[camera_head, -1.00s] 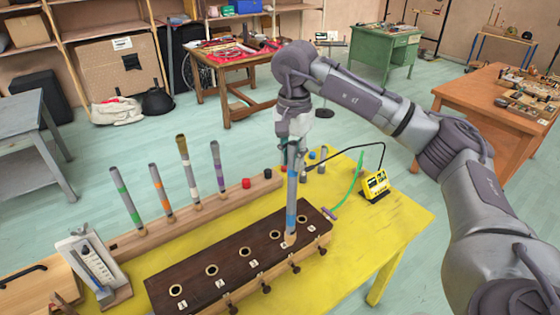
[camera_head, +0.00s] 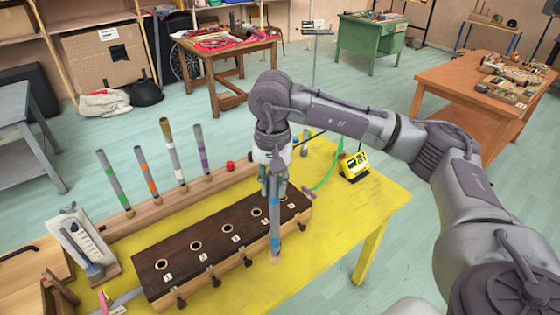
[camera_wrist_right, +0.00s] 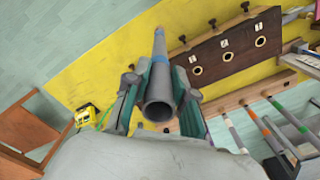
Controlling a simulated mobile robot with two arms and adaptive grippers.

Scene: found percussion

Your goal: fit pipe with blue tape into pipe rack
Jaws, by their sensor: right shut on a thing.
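The grey pipe with blue tape (camera_head: 275,235) is held upright in my right gripper (camera_head: 273,188), which is shut on it. Its lower end shows against the yellow table just past the front side of the pipe rack, near its right end. I cannot tell whether it touches anything. The pipe rack (camera_head: 180,268) is a long wooden block with a dark top, a row of round holes and knobs along its front. The right wrist view shows the pipe (camera_wrist_right: 158,100) between the fingers (camera_wrist_right: 160,92), with the rack (camera_wrist_right: 228,45) beside its far end. My left gripper is not in view.
Behind the rack, a wooden strip (camera_head: 150,207) holds several upright pipes with green, orange, white and purple tape. A white gauge stand (camera_head: 82,243) is at the left. A yellow meter (camera_head: 353,166) and green cable (camera_head: 328,176) lie right. The table's right part (camera_head: 350,215) is clear.

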